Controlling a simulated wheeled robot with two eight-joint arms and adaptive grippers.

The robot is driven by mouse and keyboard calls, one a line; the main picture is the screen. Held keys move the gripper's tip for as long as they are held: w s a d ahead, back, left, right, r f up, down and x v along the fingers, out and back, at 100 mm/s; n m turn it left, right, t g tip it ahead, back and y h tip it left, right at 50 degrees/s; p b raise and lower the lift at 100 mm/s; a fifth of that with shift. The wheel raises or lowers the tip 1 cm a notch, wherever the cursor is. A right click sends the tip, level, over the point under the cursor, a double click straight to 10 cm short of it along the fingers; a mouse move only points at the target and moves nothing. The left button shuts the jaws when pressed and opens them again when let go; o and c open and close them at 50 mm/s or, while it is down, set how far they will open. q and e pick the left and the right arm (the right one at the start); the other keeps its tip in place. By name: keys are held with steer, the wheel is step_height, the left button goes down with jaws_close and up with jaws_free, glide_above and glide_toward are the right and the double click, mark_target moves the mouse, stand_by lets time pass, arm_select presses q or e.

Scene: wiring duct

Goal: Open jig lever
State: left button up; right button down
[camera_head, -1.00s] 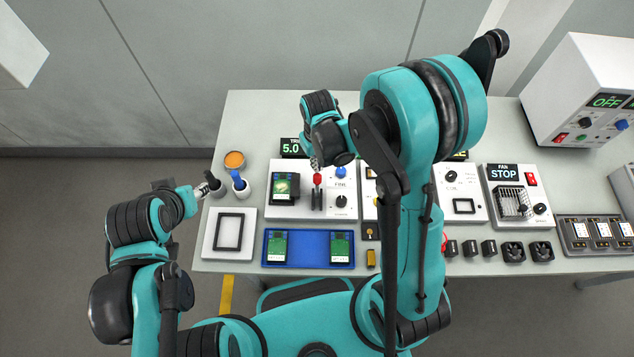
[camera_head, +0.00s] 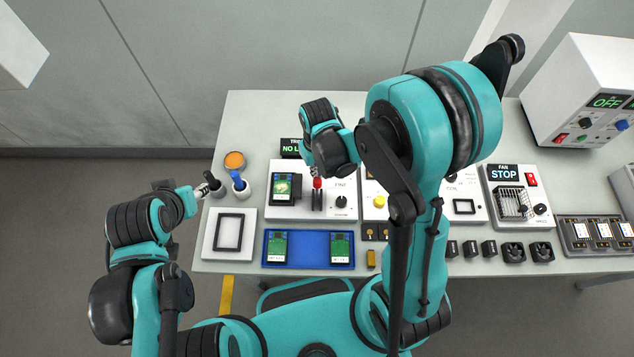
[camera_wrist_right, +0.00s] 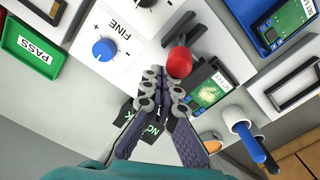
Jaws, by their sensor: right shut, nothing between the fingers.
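The jig is a white panel (camera_head: 270,208) at the back left of the bench, with a green board (camera_head: 283,186) in its dark nest. Its lever has a red knob (camera_head: 317,184), also in the right wrist view (camera_wrist_right: 179,62); dark bars lie in front of it. My right gripper (camera_head: 315,171) is over the panel, right behind the knob. In the right wrist view its fingertips (camera_wrist_right: 164,82) are together with nothing between them, close beside the knob; contact cannot be told. My left gripper (camera_head: 200,190) is beside the bench's left end; its fingers are too small to read.
A blue tray (camera_head: 308,248) with two boards lies in front of the jig. Other panels stand to the right, partly behind my right arm.

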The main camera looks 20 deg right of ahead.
arm_select(q)
step_height(320, 180, up, 6)
steer(key=p, duration=0.5)
steer(key=shift+p, duration=0.3)
arm_select(e)
step_height(320, 180, up, 9)
steer(key=w, duration=0.1)
steer(key=shift+w+d+f, duration=0.2)
steer(key=shift+d, duration=0.05)
arm_select(q)
steer(key=shift+f, duration=0.1)
step_height(320, 180, down, 17)
steer(key=b, duration=1.7)
steer(key=shift+f, duration=0.15)
arm_select(e)
steer(key=s+d+f+m+t, duration=0.2)
steer(key=s+d+t, duration=0.3)
steer(key=s+t, duration=0.2)
steer(key=shift+s+m, duration=0.4)
steer(key=shift+s, duration=0.6)
arm_select(q)
jaws_close()
steer(key=shift+d, duration=0.1)
